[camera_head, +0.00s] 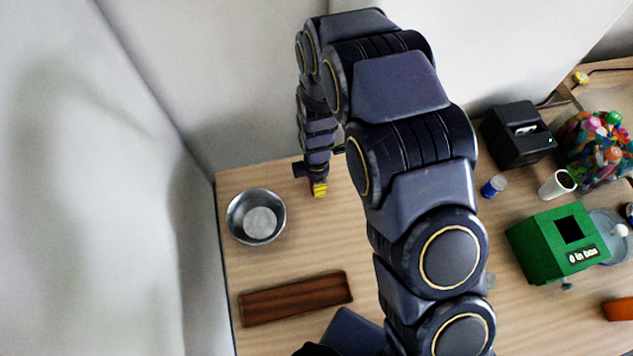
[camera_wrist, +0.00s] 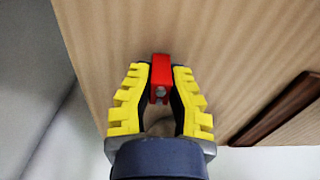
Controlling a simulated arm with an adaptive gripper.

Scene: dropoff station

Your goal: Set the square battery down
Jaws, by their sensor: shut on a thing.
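The square battery (camera_wrist: 161,72) is a small red block with a round grey terminal on the side facing the wrist camera. My gripper (camera_wrist: 160,82) has its yellow fingers shut on it, one on each side. In the head view my gripper (camera_head: 319,188) is at the table's far left part, right of the metal bowl. The battery is barely visible there behind the yellow fingertips. The wooden table top (camera_wrist: 230,40) fills the background beyond the battery. I cannot tell whether the battery touches the table.
A metal bowl (camera_head: 236,222) with a pale round thing inside stands to the left. A dark brown wooden tray (camera_head: 296,298) lies nearer. Right of my arm are a blue can (camera_head: 494,186), a white cup (camera_head: 552,187), a green box (camera_head: 545,250) and a black printer (camera_head: 517,140). Bare table surrounds the gripper.

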